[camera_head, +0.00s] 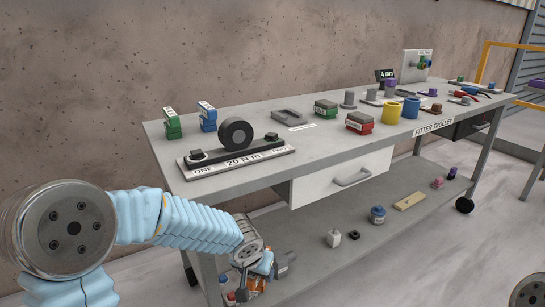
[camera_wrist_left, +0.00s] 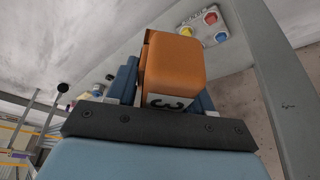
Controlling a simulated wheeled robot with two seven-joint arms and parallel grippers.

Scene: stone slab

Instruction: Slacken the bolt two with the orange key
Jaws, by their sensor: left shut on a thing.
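My left gripper (camera_head: 252,268) is low at the left end of the trolley, in front of the lower shelf. In the left wrist view the left gripper (camera_wrist_left: 165,85) has its blue fingers closed on an orange block-shaped thing (camera_wrist_left: 174,68) with a white label marked with what looks like a 3. Whether this is the orange key's handle I cannot tell; its far end is hidden. On the trolley top, bolt two (camera_head: 272,137) sits at the right end of a dark bar on a plate (camera_head: 240,159) lettered ONE, 20 N M, TWO. Bolt one (camera_head: 196,155) is at the left end.
A black wheel-like disc (camera_head: 235,134) stands on the bar between the bolts. Green (camera_head: 172,123) and blue (camera_head: 207,116) boxes stand behind it. A drawer (camera_head: 343,177) hangs below the top. Several small items lie on the lower shelf (camera_head: 330,265).

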